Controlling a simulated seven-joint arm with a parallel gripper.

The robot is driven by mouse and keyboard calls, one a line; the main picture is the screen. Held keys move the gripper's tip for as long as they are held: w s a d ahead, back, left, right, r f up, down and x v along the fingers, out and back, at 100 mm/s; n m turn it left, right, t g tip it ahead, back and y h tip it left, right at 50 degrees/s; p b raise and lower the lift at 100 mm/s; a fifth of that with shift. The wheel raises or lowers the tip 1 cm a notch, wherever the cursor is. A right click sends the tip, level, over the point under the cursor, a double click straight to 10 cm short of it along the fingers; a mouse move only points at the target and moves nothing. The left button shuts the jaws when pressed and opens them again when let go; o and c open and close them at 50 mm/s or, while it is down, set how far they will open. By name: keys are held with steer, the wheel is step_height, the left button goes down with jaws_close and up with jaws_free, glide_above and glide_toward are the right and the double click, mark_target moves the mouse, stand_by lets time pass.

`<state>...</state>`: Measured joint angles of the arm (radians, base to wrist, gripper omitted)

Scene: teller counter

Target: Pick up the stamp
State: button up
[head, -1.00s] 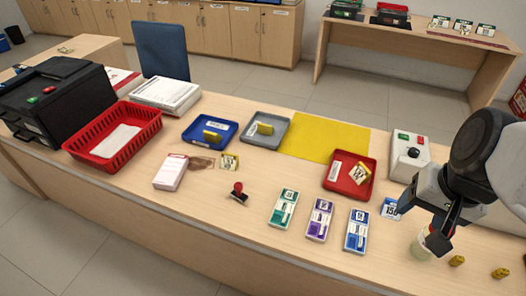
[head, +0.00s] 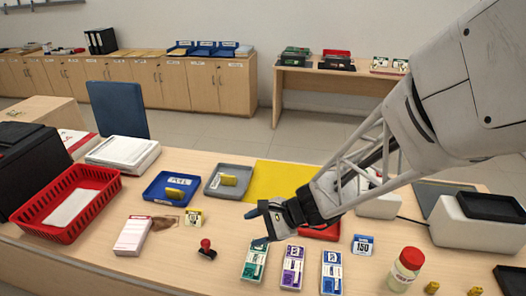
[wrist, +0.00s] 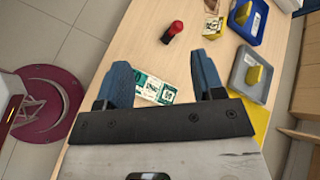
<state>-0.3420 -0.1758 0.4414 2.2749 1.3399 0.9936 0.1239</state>
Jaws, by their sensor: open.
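The stamp (head: 207,249) has a red knob handle and a dark base. My gripper (head: 255,226) is to the right of the stamp and above the counter. In the wrist view its two blue fingers (wrist: 163,82) are apart with nothing held between them. The green card pack (wrist: 155,90) shows below and between the fingers.
Purple (head: 293,267) and blue (head: 331,272) card packs lie right of the green one (head: 254,262). A white pad (head: 132,236) lies left of the stamp. Blue (head: 171,189) and grey (head: 228,182) trays stand behind. A red-lidded jar (head: 404,270) stands at right. Counter around the stamp is clear.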

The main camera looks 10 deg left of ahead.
steer(key=w+a+f+m+t+y, duration=0.1)
steer(key=w+a+f+m+y, duration=0.1)
steer(key=a+f+m, duration=0.45)
steer(key=m+t, duration=0.2)
steer(key=m, duration=0.1)
glide_toward(203, 250)
steer(key=shift+w+a+r+y, duration=0.15)
steer(key=shift+a+r+y, duration=0.15)
steer(key=shift+a+r, duration=0.5)
steer(key=shift+a+f, duration=0.1)
steer(key=shift+a+n, duration=0.1)
steer(key=shift+n, duration=0.15)
steer(key=shift+x, duration=1.2)
steer(key=shift+x, duration=2.6)
steer(key=c, duration=1)
